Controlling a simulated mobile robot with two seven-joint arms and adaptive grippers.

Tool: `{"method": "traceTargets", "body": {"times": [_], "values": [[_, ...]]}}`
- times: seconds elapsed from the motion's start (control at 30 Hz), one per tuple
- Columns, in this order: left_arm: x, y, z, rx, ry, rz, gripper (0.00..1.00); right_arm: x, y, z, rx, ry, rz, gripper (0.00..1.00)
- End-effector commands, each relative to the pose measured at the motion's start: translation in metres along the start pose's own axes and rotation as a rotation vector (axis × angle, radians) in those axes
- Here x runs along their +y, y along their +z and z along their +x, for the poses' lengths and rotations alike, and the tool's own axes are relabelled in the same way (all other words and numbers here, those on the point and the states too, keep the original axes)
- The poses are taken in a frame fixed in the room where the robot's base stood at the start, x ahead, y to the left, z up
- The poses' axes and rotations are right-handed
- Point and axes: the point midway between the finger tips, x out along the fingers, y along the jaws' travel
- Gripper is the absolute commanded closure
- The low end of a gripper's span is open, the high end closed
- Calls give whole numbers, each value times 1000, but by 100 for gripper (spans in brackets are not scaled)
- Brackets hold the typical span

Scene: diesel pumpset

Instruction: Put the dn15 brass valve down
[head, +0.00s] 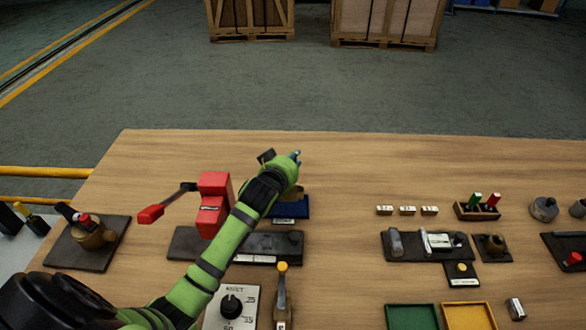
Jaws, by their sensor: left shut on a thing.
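My left arm reaches in from the lower left. Its gripper (283,168) is over a small blue tray (298,212) near the back middle of the table. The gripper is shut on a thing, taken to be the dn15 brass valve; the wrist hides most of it. A brass-coloured bit (294,193) shows just below the wrist, above the tray. I cannot tell whether it touches the tray. My right gripper is not in view.
A red-handled vise-like fixture (214,205) stands left of the arm on a dark plate. A lever with a yellow knob (282,290) stands in front. Small fixtures, a green tray (411,317) and a yellow tray (467,316) lie right. The table's back strip (400,160) is clear.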

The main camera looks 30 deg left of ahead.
Motion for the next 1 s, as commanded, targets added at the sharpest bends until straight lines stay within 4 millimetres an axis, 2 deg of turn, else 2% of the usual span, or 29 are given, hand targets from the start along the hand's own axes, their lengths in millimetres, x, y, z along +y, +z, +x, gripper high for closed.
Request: {"method": "traceTargets", "body": {"times": [0.1, 0.2, 0.6, 0.63, 0.67, 1.0], "values": [[-3, 18, 6, -5, 0, 0, 100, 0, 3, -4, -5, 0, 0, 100], [-4, 27, 9, -1, 2, -1, 100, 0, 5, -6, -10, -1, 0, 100], [-5, 33, 12, 0, 2, 0, 100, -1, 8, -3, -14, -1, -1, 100], [-5, 34, 11, -4, 1, 0, 67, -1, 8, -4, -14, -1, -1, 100], [-5, 34, 11, -4, 1, 1, 56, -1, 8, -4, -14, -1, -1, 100], [-5, 33, 11, -4, 0, 1, 56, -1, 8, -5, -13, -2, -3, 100]]}}
